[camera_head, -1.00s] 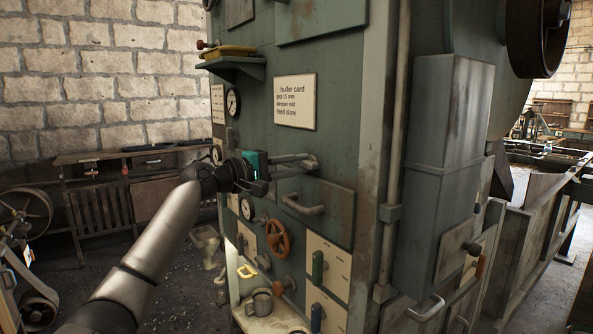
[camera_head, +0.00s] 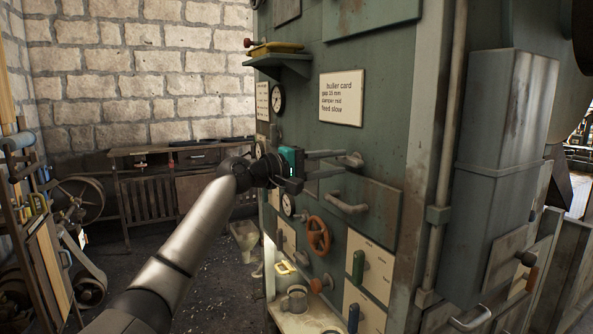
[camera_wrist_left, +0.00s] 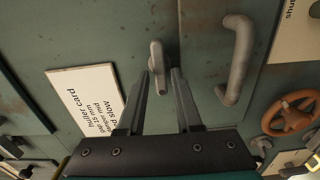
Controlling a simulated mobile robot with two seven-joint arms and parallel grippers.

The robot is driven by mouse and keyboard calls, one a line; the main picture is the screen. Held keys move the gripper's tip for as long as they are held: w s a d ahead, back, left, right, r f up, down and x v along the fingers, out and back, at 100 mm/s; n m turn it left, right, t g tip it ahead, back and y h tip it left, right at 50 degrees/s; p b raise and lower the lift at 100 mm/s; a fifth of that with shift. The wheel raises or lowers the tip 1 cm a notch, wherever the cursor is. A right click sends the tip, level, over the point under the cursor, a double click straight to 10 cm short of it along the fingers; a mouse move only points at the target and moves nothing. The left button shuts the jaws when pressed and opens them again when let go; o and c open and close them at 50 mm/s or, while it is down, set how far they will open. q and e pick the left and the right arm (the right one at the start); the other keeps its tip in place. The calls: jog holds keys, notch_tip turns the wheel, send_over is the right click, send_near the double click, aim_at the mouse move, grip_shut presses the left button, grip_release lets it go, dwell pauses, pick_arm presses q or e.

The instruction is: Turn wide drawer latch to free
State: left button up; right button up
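The wide drawer latch (camera_head: 355,160) is a small grey metal lever on the green machine front, above a curved bar handle (camera_head: 346,204). In the left wrist view the latch (camera_wrist_left: 156,56) lies lengthwise, with the bar handle (camera_wrist_left: 240,62) to its right. My left gripper (camera_head: 341,162) reaches the latch from the left. Its fingers are apart, and the latch's near end shows between the fingertips (camera_wrist_left: 161,74) in the wrist view. I cannot tell whether either finger touches it. My right gripper is not in view.
A "huller card" sign (camera_head: 341,97) is above the latch. Below are a red-brown handwheel (camera_head: 318,236), a green handle (camera_head: 358,267) and a shelf with a metal mug (camera_head: 297,298). A shelf bracket (camera_head: 284,62) juts out at upper left. Floor at left is partly open.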

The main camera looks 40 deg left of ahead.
pick_arm(q)
jog(key=b+v, duration=0.4)
jog(key=v, duration=0.9)
jog(key=shift+s, duration=0.15)
dwell(0.9)
